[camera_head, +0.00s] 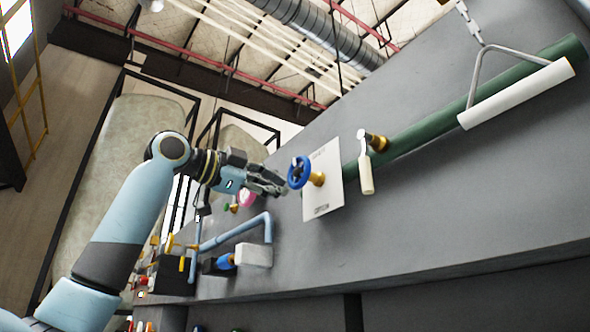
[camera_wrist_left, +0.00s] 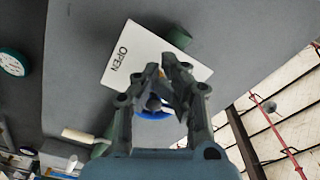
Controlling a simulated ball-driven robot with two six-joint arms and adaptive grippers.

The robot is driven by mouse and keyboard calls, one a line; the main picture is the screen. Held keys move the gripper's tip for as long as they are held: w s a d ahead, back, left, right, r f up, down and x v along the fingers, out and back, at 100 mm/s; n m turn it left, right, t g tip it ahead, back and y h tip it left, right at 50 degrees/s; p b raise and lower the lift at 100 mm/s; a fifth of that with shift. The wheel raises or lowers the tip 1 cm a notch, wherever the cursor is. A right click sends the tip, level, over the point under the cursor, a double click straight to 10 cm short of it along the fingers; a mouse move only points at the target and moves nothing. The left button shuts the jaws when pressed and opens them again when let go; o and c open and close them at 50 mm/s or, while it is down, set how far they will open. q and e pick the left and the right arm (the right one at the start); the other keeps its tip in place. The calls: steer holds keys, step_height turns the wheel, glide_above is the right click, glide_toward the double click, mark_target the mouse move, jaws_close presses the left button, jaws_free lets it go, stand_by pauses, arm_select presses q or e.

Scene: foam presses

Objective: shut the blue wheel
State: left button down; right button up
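The blue wheel (camera_head: 299,172) stands out from a white plate (camera_head: 322,195) on the grey panel, on a brass stem. My left gripper (camera_head: 286,185) is just left of the wheel, fingers pointing at it. In the left wrist view the fingers (camera_wrist_left: 162,66) are partly closed with a narrow gap between their tips. Part of the blue wheel (camera_wrist_left: 152,114) shows behind and between them; the fingers hide the rest. I cannot tell whether they touch it. The plate (camera_wrist_left: 122,62) reads "OPEN" there. My right gripper is not in view.
A lever with a pale handle (camera_head: 366,175) sits right of the plate, by a green pipe (camera_head: 430,127). A white bar handle (camera_head: 516,94) hangs at the upper right. Blue pipes (camera_head: 232,231) and other fittings lie below my left gripper. The panel below the plate is bare.

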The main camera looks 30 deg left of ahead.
arm_select(q)
steer(key=b+v, duration=0.3)
steer(key=v, duration=0.2)
steer(key=shift+s+a+f, duration=0.1)
steer(key=shift+s+a, duration=0.2)
steer(key=shift+a, duration=0.05)
stand_by(0.3)
